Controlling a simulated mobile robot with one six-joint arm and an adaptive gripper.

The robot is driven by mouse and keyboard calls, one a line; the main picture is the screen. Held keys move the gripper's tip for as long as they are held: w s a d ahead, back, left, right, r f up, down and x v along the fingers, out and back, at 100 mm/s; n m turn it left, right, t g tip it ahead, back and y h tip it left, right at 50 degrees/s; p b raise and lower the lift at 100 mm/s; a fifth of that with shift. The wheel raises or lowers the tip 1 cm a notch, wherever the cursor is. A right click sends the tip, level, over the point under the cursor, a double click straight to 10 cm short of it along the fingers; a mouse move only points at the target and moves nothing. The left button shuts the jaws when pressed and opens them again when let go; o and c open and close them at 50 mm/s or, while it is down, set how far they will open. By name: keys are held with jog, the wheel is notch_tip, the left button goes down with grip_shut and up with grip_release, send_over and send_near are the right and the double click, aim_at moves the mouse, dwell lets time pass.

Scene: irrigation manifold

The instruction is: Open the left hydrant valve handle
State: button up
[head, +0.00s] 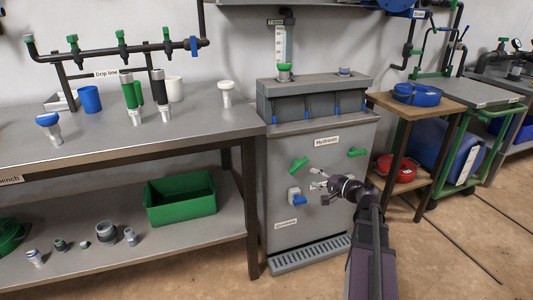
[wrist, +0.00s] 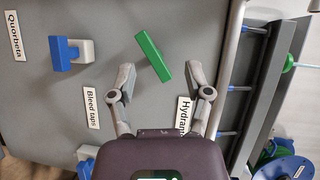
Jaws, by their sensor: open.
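The left hydrant valve handle (head: 299,165) is a green bar on the front of the grey cabinet, slanted with its right end higher. A second green handle (head: 356,152) sits to its right. My gripper (head: 318,180) is in front of the cabinet, to the right of and below the left handle in the head view. In the wrist view, the left handle (wrist: 153,57) shows slanted between and beyond the open fingertips (wrist: 160,75). No contact shows. The right handle is not visible in the wrist view.
Below the left handle is a blue-handled tap (head: 295,197), also in the wrist view (wrist: 70,52). A drip tray (head: 308,255) is at the cabinet's foot. A workbench (head: 190,125) stands left; a wooden stand (head: 415,107) with blue and red hose coils is right.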

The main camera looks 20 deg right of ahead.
jog(key=s+a+r+n+g+h+p, duration=0.1)
jog(key=s+a+r+n+g+p, duration=0.2)
jog(key=a+r+p, duration=0.4)
jog(key=s+a+r+n+g+h+p, duration=0.1)
jog(key=s+a+r+n+g+p, duration=0.2)
jog(key=a+r+g+p, duration=0.4)
jog(key=a+r+n+p, duration=0.1)
jog(key=a+p, duration=0.4)
jog(key=p, duration=0.8)
jog(key=shift+s+a+n+g, duration=0.2)
jog(key=shift+a+n+g, duration=0.1)
jog(key=shift+n, duration=0.1)
dwell(0.4)
jog(key=shift+f, duration=0.1)
dwell(0.3)
jog(key=w+d+f+m+t+b, duration=0.2)
jog(key=d+f+t+b, duration=0.3)
jog(key=d+b, duration=0.6)
jog(key=w+d+f+m+t+b, duration=0.1)
jog(key=w+d+f+t+b, duration=0.2)
jog(key=d+f+b, duration=0.6)
jog(key=d+t+b, duration=0.2)
jog(key=d+b, duration=0.1)
jog(key=b, duration=0.2)
jog(key=shift+w+d+m+t+h, duration=0.2)
jog(key=shift+w+m+t+h, duration=0.1)
jog(key=shift+w+m, duration=0.1)
